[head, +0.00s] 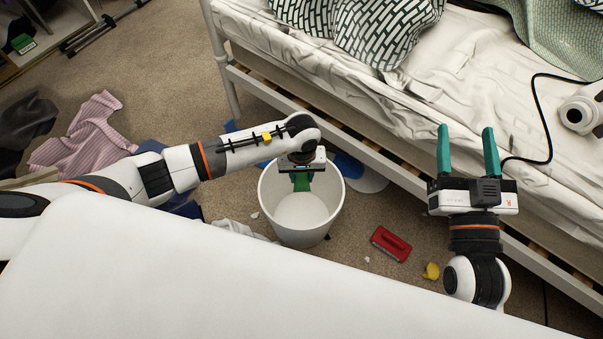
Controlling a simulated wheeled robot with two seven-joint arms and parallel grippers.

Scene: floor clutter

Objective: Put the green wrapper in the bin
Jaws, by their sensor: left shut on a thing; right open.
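The white bin (277,225) stands on the carpet in the middle of the view, with its open top facing up. My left gripper (302,178) points down over the bin's mouth, near its far rim. It is shut on the green wrapper (302,185), a small green patch seen against the bin's pale inside. The gripper hides part of the wrapper, and I cannot tell how far below the rim it hangs. My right gripper (465,150) is open and empty, with its teal fingers apart, in front of the bed.
A red brush-like object (391,244) and a crumpled yellow piece (431,271) lie right of the bin. A pink striped cloth (92,135) lies at left. The bed (400,105) bounds the right side, holding a white device with a black cable.

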